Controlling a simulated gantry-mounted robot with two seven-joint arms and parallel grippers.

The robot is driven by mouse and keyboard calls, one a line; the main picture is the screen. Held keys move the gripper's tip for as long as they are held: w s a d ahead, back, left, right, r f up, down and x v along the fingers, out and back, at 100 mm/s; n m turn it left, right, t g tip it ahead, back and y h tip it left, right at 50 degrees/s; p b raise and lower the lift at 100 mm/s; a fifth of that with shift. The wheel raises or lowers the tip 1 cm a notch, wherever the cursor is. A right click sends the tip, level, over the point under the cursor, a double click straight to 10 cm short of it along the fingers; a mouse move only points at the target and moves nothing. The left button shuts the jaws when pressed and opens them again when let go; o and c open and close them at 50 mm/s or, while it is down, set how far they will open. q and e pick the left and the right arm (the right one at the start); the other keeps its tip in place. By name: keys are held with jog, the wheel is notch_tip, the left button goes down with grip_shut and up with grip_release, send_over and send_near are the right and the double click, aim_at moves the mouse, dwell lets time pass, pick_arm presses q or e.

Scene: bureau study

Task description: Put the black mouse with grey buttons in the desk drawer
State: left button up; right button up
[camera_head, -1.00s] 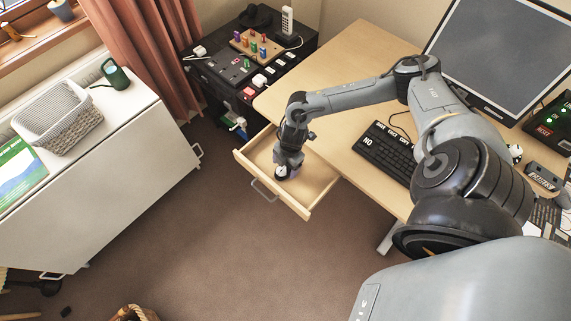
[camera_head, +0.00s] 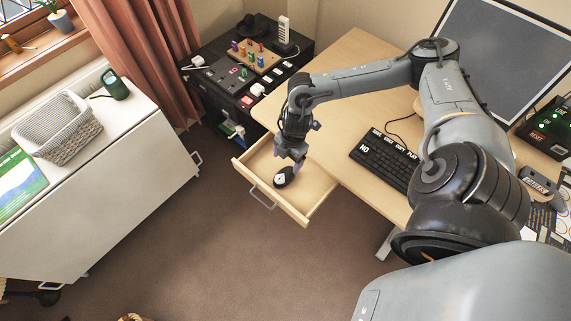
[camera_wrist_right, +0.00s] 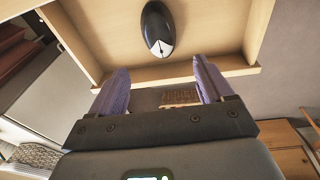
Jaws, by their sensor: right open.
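The black mouse with grey buttons (camera_head: 284,177) lies inside the open desk drawer (camera_head: 310,206), near its front panel. In the right wrist view the mouse (camera_wrist_right: 157,30) lies on the drawer floor, apart from the fingers. My right gripper (camera_head: 291,157) is just above the drawer, over and slightly behind the mouse. Its two purple fingers (camera_wrist_right: 160,75) are spread with nothing between them. My left gripper is not in view.
The desk (camera_head: 345,110) holds a black keyboard (camera_head: 385,160) and a monitor (camera_head: 508,60). A black cabinet (camera_head: 228,95) with pegs and chargers stands behind the drawer. A white cabinet (camera_head: 110,200) with a grey basket (camera_head: 66,128) is at left. The floor between is clear.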

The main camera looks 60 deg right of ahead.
jog(key=w+a+r+m+t+y, duration=0.1)
jog(key=w+a+r+t, duration=0.15)
jog(key=a, duration=1.05)
jog(key=w+a+r+m+t+y, duration=0.15)
jog(key=a+t, duration=0.25)
jog(key=a, duration=0.9)
jog(key=s+d+m+g+h, duration=0.3)
jog(key=s+d+m, duration=0.3)
jog(key=s+m, duration=0.4)
jog(key=shift+s+d+f+g, duration=0.25)
jog(key=shift+s+f+g, duration=0.05)
jog(key=shift+s+g, duration=0.25)
jog(key=shift+w+h, duration=0.1)
jog(key=shift+h, duration=0.15)
